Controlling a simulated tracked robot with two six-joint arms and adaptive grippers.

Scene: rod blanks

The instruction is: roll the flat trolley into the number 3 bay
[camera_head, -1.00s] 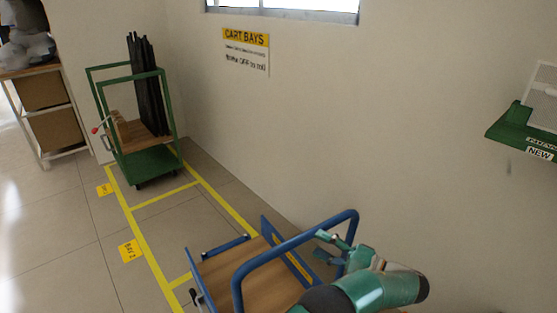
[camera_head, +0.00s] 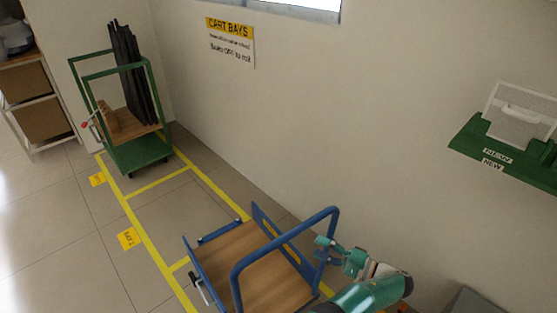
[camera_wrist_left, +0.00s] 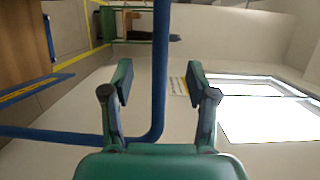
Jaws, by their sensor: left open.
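The flat trolley (camera_head: 262,272) has a wooden deck, blue side rails and a tall blue hoop handle (camera_head: 240,268). It stands at the bottom of the head view, by the yellow floor lines. A small lever (camera_head: 198,285) shows on its left side. My left gripper (camera_head: 323,247) is open at the right upright of the handle. In the left wrist view the blue handle bar (camera_wrist_left: 160,60) runs between the spread fingers of this gripper (camera_wrist_left: 160,85). Bay labels (camera_head: 128,239) lie on the floor, but I cannot read their numbers surely. My right gripper is not in view.
A green cart (camera_head: 140,152) with dark upright rods stands in the far bay. The marked floor (camera_head: 185,210) between it and the trolley is clear. A wall runs along the right, with a CART BAYS sign (camera_head: 230,40) and a green shelf (camera_head: 500,155).

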